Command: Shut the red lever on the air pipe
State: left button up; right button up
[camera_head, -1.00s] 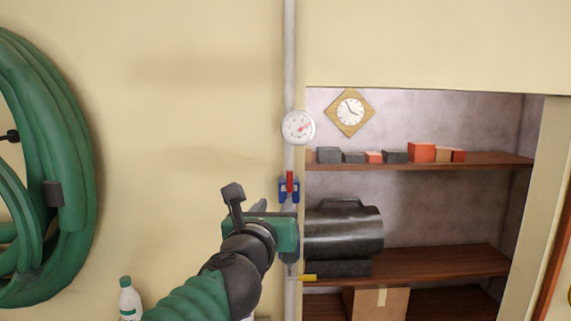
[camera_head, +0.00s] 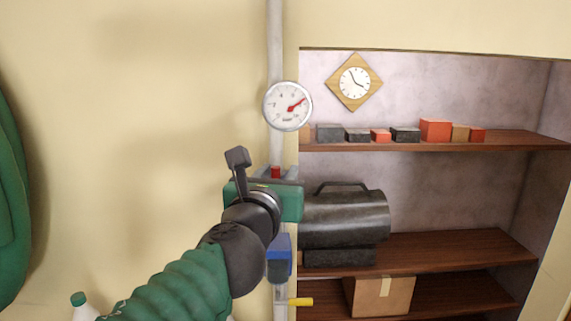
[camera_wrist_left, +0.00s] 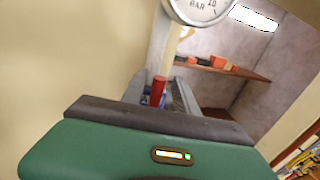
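The red lever (camera_head: 275,172) points up along the grey air pipe (camera_head: 276,45). In the head view only its top shows above my left gripper (camera_head: 277,174); its blue valve body is hidden behind the hand. In the left wrist view the red lever (camera_wrist_left: 158,90) stands upright in front of the hand, with blue at its foot. My left gripper (camera_wrist_left: 160,94) is open, with grey fingers on either side of the lever as seen. I cannot tell whether they touch it. My right gripper is in neither view.
A round gauge (camera_head: 288,106) sits on the pipe above. A blue fitting (camera_head: 280,252) and a yellow handle (camera_head: 300,302) are lower on it. Shelves (camera_head: 440,250) with a black heater (camera_head: 345,218) stand at right. A green hose (camera_head: 12,210) hangs at left.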

pick_arm(q)
jog(key=shift+w, duration=0.25)
jog(key=shift+a, duration=0.1)
jog(key=shift+s+a+r, duration=0.1)
jog(key=shift+s, duration=0.2)
jog(key=shift+s+a+r, duration=0.15)
jog(key=shift+s+r, duration=0.1)
jog(key=shift+s, duration=0.45)
jog(key=c, duration=0.4)
grip_shut()
jog(key=shift+w+f, duration=0.1)
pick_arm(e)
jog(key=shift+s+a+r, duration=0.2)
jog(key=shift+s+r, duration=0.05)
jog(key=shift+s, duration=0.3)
pick_arm(q)
jog(key=shift+f, duration=0.2)
